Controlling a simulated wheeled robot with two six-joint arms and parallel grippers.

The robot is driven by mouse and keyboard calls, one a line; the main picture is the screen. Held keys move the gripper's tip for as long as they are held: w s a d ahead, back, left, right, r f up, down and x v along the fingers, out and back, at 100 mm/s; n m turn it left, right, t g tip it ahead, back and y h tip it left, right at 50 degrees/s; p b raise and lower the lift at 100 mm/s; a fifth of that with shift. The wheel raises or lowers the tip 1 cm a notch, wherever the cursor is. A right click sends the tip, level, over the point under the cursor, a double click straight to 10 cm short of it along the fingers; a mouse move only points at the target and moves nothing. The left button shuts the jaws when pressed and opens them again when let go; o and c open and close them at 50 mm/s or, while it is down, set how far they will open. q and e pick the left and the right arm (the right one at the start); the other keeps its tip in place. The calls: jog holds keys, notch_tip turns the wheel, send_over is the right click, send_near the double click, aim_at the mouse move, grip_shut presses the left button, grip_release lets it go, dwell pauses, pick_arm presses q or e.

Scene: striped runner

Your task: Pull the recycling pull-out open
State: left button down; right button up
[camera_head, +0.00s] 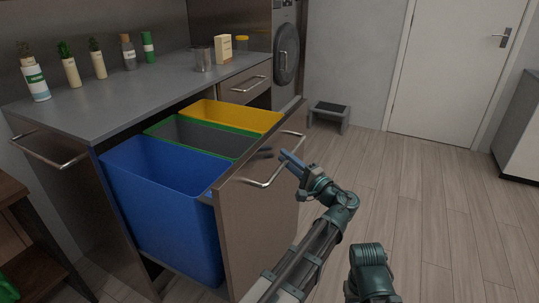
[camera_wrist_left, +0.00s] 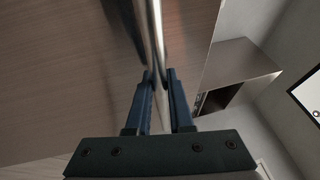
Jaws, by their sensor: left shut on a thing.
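The recycling pull-out stands well out from the cabinet, its brown front panel (camera_head: 262,223) facing right. It carries a blue bin (camera_head: 165,200), a grey bin with a green rim (camera_head: 205,137) and a yellow bin (camera_head: 240,115). A curved metal handle (camera_head: 262,184) runs along the panel's upper outer face. My left gripper (camera_head: 287,159) is at this handle. In the left wrist view my left gripper (camera_wrist_left: 160,88) has its two blue fingers on either side of the handle bar (camera_wrist_left: 153,30), shut on it. My right gripper is out of view; part of the right arm shows at the bottom.
The grey counter (camera_head: 130,95) above holds plants, bottles, a metal cup (camera_head: 201,59) and a carton (camera_head: 222,49). A closed drawer (camera_head: 245,85) is behind the pull-out. A small step stool (camera_head: 330,114) stands by the wall. The wooden floor (camera_head: 430,215) at right is clear.

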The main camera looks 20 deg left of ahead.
pick_arm(q)
jog(key=shift+s+d, duration=0.15)
jog(key=shift+d, duration=0.95)
jog(key=c, duration=0.8)
grip_release()
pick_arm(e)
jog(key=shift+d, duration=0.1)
